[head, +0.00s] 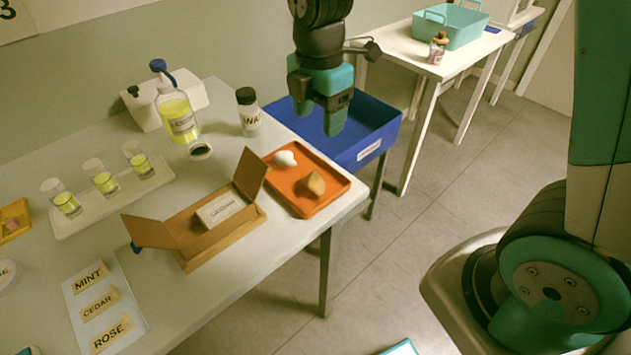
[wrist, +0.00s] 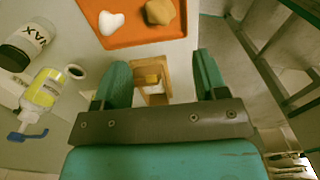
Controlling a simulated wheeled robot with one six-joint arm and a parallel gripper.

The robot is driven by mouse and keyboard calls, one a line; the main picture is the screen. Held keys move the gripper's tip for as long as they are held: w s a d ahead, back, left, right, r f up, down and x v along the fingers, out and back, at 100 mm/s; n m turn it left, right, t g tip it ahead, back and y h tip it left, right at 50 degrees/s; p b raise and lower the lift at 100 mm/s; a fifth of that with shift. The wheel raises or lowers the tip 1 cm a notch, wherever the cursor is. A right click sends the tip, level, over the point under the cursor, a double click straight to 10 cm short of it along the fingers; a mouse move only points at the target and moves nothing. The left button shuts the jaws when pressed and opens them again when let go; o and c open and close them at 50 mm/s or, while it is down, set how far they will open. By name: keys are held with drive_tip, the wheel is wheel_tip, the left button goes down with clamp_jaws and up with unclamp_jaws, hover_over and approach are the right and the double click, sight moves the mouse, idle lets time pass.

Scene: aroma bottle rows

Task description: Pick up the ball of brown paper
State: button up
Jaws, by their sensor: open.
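The ball of brown paper (head: 315,184) sits on the orange tray (head: 295,206) at the table's right end, beside a white lump (head: 285,158). In the wrist view the brown ball (wrist: 160,12) is at the top edge, on the tray (wrist: 142,35), to the right of the white lump (wrist: 111,22). My gripper (head: 318,118) is above and behind the tray, pointing down, open and empty. In the wrist view its two fingers (wrist: 163,82) are apart, with the ball beyond their tips and not between them.
An open cardboard box (head: 253,218) with a label block stands left of the tray. A WAX bottle (head: 248,112) and a yellow-liquid bottle (head: 178,115) stand behind it. A blue bin (head: 378,130) is behind the tray. Three vials stand on a rack (head: 95,212).

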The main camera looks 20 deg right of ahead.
sight(320, 174)
wheel_tip(320, 174, down, 11)
drive_tip(key=shift+d+f+p, duration=0.1)
drive_tip(key=shift+f+p, duration=0.05)
drive_tip(key=shift+p, duration=0.15)
wheel_tip(320, 174, down, 5)
drive_tip(key=shift+w+d+p, duration=0.1)
drive_tip(key=shift+d+p, duration=0.05)
drive_tip(key=shift+p, duration=0.3)
drive_tip(key=c, duration=0.5)
drive_tip(key=shift+c, duration=0.2)
